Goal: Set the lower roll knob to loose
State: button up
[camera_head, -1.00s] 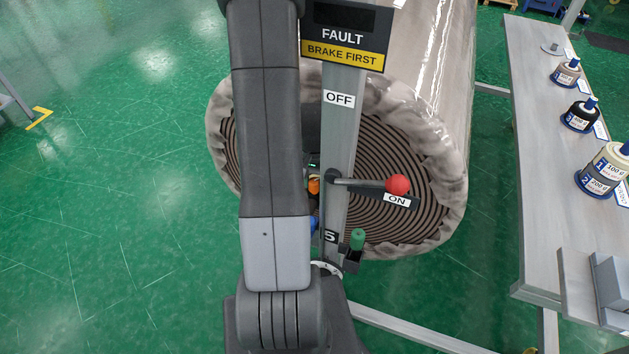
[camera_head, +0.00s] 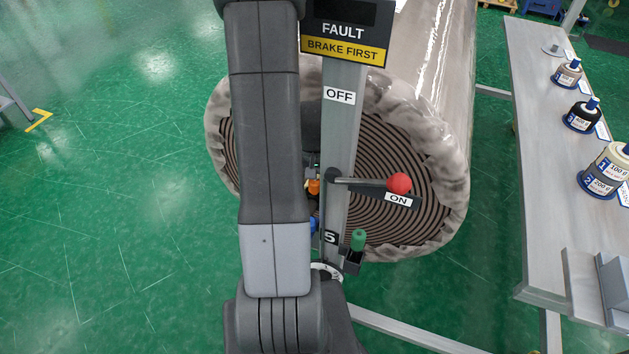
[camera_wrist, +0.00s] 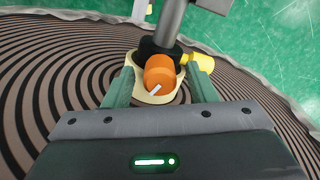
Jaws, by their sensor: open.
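An orange knob (camera_wrist: 159,74) with a white pointer mark shows in the wrist view, on a cream plate (camera_wrist: 150,93) in front of the roll's end. Its mark points down and to the left. My gripper (camera_wrist: 160,84) is open, with one green-grey finger on each side of the knob; I cannot tell whether they touch it. In the head view only a small part of the orange knob (camera_head: 314,187) shows behind my arm, and my gripper is mostly hidden there. Any loose marking on the plate is not readable.
The wrapped roll (camera_head: 440,170) stands behind a grey post (camera_head: 338,130). A red-balled lever (camera_head: 399,183) sits at ON, below a FAULT, BRAKE FIRST sign (camera_head: 343,40). A yellow part (camera_wrist: 200,60) is near the knob. A bench (camera_head: 540,180) with weights is at right.

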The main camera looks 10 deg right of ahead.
aim_at(315, 181)
notch_tip(315, 181, up, 14)
dwell(0.6)
